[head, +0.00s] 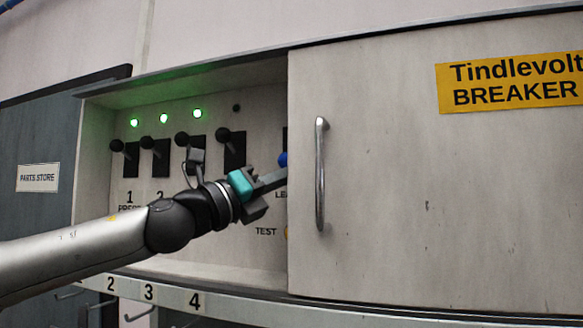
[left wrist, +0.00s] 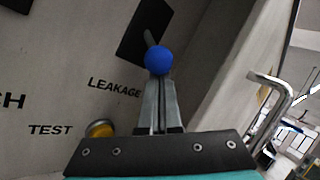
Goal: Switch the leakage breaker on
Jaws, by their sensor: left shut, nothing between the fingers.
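The leakage breaker is a black plate (left wrist: 145,32) with a lever ending in a blue knob (left wrist: 159,60), above the LEAKAGE label in the left wrist view. The knob sits near the plate's lower end. In the head view, only a sliver of the blue knob (head: 283,160) shows beside the sliding door's edge. My left gripper (head: 282,178) is shut and empty, its fingertips just below the knob. In the left wrist view, its fingertips (left wrist: 158,84) seem to meet the knob's underside; I cannot tell whether they touch. My right gripper is not in view.
A door (head: 400,190) with a vertical handle (head: 320,175) covers the cabinet's right part, close to my gripper. Several black-knobbed breakers (head: 155,155) stand to the left, three green lamps (head: 163,118) lit above them. A yellow TEST button (left wrist: 100,128) is lower left of the knob.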

